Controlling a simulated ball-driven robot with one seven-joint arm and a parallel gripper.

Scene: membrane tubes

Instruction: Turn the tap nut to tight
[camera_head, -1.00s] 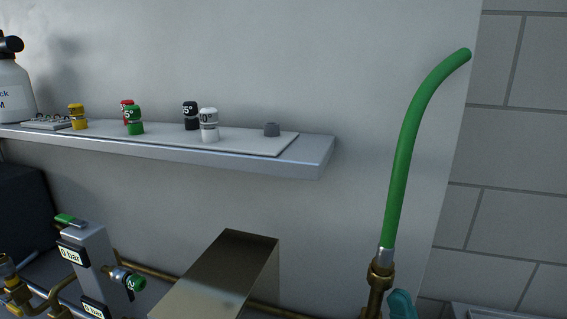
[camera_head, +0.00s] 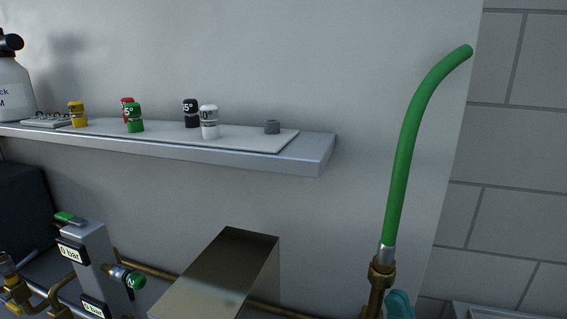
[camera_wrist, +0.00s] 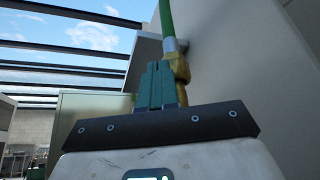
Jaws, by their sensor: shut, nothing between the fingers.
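The brass tap nut (camera_head: 381,273) sits at the lower end of the green hose (camera_head: 404,150), just under a silver collar (camera_head: 387,253). In the wrist view the brass nut (camera_wrist: 180,68) shows right beside my gripper (camera_wrist: 158,68), to the right of its teal fingers. The fingers are shut together with nothing between them. In the head view only the tip of my gripper (camera_head: 400,302) shows, at the bottom edge, just right of and below the nut. I cannot tell whether the fingers touch the nut. The pipe below the nut is mostly cut off.
A brass-coloured box (camera_head: 222,275) and a pressure gauge block (camera_head: 85,255) stand left of the pipe. The wall is close behind.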

